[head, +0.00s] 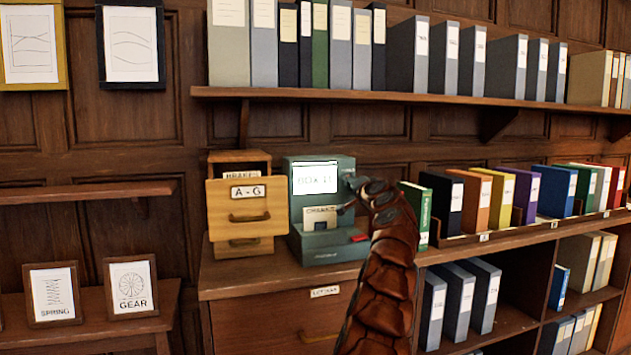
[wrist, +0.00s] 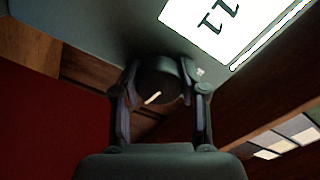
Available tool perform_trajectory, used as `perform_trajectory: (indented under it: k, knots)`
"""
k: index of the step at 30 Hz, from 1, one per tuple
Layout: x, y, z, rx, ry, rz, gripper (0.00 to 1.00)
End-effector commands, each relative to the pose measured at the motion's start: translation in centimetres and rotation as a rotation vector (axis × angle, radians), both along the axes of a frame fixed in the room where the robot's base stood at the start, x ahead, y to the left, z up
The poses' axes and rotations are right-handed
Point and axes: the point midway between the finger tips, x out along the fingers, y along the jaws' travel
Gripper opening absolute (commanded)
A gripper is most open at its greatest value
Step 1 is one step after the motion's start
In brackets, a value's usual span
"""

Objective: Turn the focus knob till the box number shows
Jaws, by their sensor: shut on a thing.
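The viewer (head: 300,213) is a grey-green box on the cabinet top, with a lit white screen (head: 315,178). The dark round focus knob (wrist: 160,82) has a pale mark and sits on the viewer's side, beside the screen. My gripper (wrist: 158,92) is shut on the knob, one finger on each side of it. In the head view my arm hides most of the knob.
Coloured binders (head: 500,197) stand in a row to the right. A shelf (head: 420,98) of binders runs above.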

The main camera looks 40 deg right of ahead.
Motion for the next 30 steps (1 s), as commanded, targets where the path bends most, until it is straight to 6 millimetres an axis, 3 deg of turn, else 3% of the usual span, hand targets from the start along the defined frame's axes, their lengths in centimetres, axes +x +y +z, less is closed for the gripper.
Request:
perform_trajectory:
  k: [18,19,26,30]
  knots:
    - [0.03,-0.01,-0.16,0.007,0.000,0.000,0.09]
    - [0.03,-0.02,-0.15,0.006,0.000,0.000,0.44]
    - [0.02,0.00,-0.09,0.006,-0.001,-0.001,0.68]
    - [0.02,0.00,-0.06,0.006,-0.001,-0.001,0.69]
